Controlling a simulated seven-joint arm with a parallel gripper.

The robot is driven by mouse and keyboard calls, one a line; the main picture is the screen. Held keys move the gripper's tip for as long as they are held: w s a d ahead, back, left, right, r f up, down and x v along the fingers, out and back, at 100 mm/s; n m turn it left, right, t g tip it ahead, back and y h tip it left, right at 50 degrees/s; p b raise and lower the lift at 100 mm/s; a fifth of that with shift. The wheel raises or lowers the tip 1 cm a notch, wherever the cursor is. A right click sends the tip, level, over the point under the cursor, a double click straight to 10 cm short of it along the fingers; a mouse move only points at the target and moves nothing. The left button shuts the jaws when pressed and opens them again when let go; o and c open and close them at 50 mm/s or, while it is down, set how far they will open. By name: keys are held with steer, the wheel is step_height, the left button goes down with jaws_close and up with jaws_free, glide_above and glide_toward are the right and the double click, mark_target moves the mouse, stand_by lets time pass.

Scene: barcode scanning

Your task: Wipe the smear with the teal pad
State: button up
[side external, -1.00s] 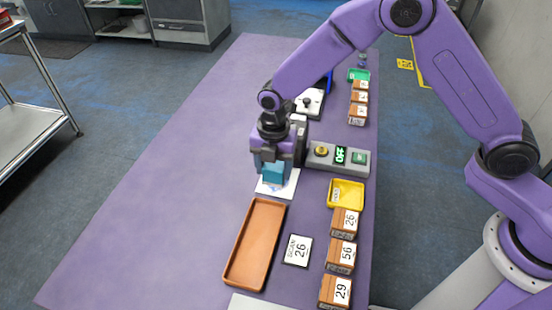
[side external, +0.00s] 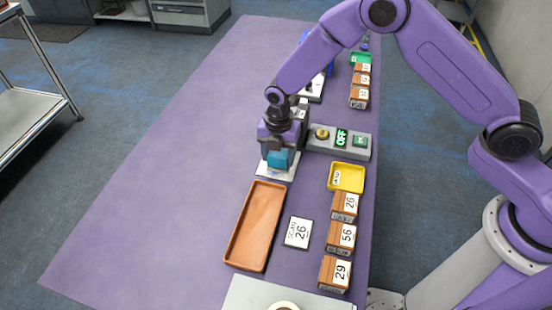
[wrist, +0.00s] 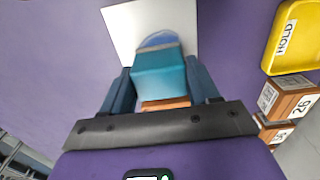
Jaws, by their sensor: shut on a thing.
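My gripper (side external: 279,158) is shut on the teal pad (side external: 277,160), which also shows between the fingers in the wrist view (wrist: 158,74). The pad is over the white plate (side external: 264,170), low and near its surface; I cannot tell for certain whether they touch. In the wrist view the plate (wrist: 120,28) lies beyond the pad. A blue smear (wrist: 160,38) shows as a rounded patch just past the pad's far edge. The pad hides the rest of that area. In the side view the smear is hidden.
An orange-brown tray (side external: 237,246) lies just in front of the plate. A "SCAN 26" card (side external: 298,232), numbered boxes (side external: 341,238) and a yellow tray (side external: 361,180) stand to the right. A grey button panel (side external: 325,150) is close beside my gripper. The table's left is clear.

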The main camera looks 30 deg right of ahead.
steer(key=shift+w+d, duration=1.3)
steer(key=shift+s+a, duration=2.5)
steer(key=shift+a, duration=0.05)
steer(key=shift+s+a, duration=0.1)
steer(key=shift+a, duration=0.1)
steer(key=shift+w, duration=0.35)
steer(key=shift+w+d, duration=2.5)
steer(key=shift+d, duration=0.05)
steer(key=shift+s+a, duration=2.6)
steer(key=shift+s, duration=0.05)
step_height(320, 180, up, 8)
steer(key=shift+r, duration=0.1)
